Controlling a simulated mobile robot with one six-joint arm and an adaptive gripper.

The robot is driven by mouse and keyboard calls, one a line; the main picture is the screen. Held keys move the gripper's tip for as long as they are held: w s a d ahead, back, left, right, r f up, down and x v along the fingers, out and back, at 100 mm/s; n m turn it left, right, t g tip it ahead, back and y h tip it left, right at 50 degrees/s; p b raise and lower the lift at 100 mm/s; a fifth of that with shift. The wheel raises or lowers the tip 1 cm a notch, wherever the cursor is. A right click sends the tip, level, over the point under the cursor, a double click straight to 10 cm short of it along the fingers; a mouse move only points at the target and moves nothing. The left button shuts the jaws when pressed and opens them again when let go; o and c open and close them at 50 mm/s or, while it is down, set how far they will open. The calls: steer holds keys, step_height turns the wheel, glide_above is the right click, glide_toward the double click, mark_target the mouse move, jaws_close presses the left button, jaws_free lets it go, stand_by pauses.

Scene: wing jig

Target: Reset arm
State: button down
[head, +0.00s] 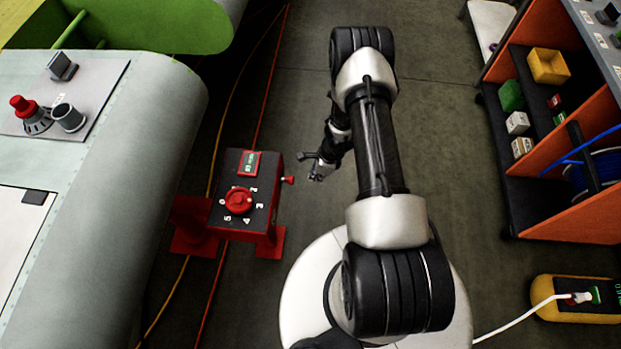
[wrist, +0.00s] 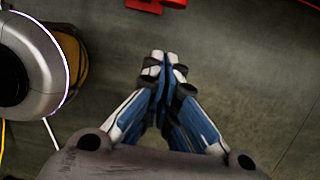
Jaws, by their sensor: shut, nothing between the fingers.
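My arm rises from the round white base and reaches up the middle of the head view.
A red box with a numbered dial (head: 239,201) stands left of my gripper. The grey wing panel (head: 160,130) fills the left. An orange shelf cart (head: 570,200) is at the right. A yellow unit (head: 560,315) with a white cable is lower right. Cables cross the floor.

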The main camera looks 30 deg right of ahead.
steer(key=w+p+v, duration=0.1)
steer(key=v, duration=0.6)
steer(key=shift+s+a+p, duration=0.25)
steer(key=shift+s+p, duration=0.1)
steer(key=shift+p, duration=0.05)
steer(key=w+a+r+n+t, duration=0.1)
steer(key=w+a+r+n, duration=0.15)
steer(key=r, duration=0.65)
steer(key=w+a+r+n, duration=0.1)
steer(key=a+r+n, duration=0.25)
steer(key=r, duration=0.45)
steer(key=w+a+r+n+t, duration=0.1)
steer(key=w+a+r+n, duration=0.15)
steer(key=r, duration=0.65)
steer(key=s+a+r+n, duration=0.3)
steer(key=s+r+n, duration=0.1)
steer(key=r, duration=0.3)
steer(key=s+a+r+n, duration=0.2)
steer(key=s+r+n, duration=0.1)
steer(key=r, duration=0.4)
steer(key=s+r+n+h, duration=0.1)
steer(key=s+r+n, duration=0.3)
steer(key=s, duration=0.5)
steer(key=s+r+n+t+h, duration=0.1)
steer(key=s+r+n, duration=0.4)
steer(key=s, duration=0.4)
steer(key=shift+s+d, duration=0.15)
steer(key=shift+s, duration=0.15)
steer(key=shift+n, duration=0.25)
